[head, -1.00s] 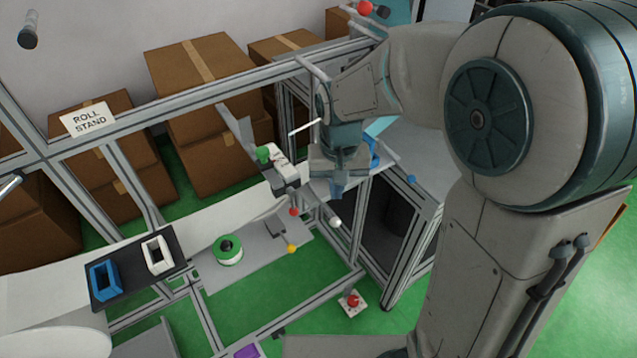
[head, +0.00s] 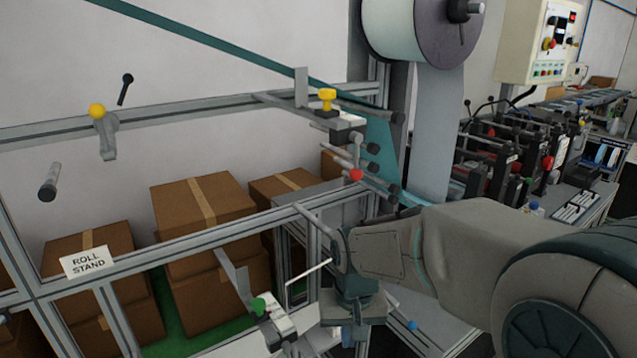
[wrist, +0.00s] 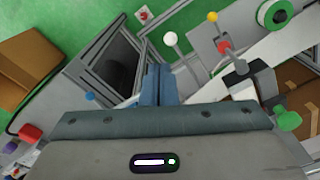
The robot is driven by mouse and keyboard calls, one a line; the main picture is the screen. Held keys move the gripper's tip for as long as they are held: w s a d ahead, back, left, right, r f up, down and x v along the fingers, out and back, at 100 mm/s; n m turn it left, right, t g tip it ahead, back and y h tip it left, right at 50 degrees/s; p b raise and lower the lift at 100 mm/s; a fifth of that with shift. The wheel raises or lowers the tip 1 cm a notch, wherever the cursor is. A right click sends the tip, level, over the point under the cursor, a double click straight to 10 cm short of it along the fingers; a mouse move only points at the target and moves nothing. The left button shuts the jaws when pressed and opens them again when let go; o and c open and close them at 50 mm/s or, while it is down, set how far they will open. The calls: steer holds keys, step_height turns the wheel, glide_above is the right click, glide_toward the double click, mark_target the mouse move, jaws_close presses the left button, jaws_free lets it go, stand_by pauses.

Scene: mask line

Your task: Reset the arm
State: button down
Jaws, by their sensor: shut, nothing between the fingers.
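My arm reaches in from the right in the head view and bends down at the wrist beside the metal frame of the roll stand. My gripper (wrist: 157,85) points down in the wrist view, its two blue-grey fingers together with nothing between them. In the head view only the wrist end (head: 352,300) shows clearly at the bottom; the fingertips are hard to make out. A small block with a green knob (head: 258,306) is left of the wrist.
The roll stand sign (head: 87,261) hangs on the frame rail at left, with cardboard boxes (head: 203,212) behind. A large roll (head: 415,30) is above. A control box (head: 536,40) and machine are at right. A white ball knob (wrist: 171,38) is near the fingers.

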steer(key=s+d+r+t, duration=0.2)
steer(key=s+d+r, duration=0.3)
steer(key=s+d, duration=0.4)
steer(key=shift+s+d+m+t, duration=0.25)
steer(key=shift+s+m+t, duration=0.05)
steer(key=shift+s, duration=0.85)
steer(key=shift+a, duration=0.2)
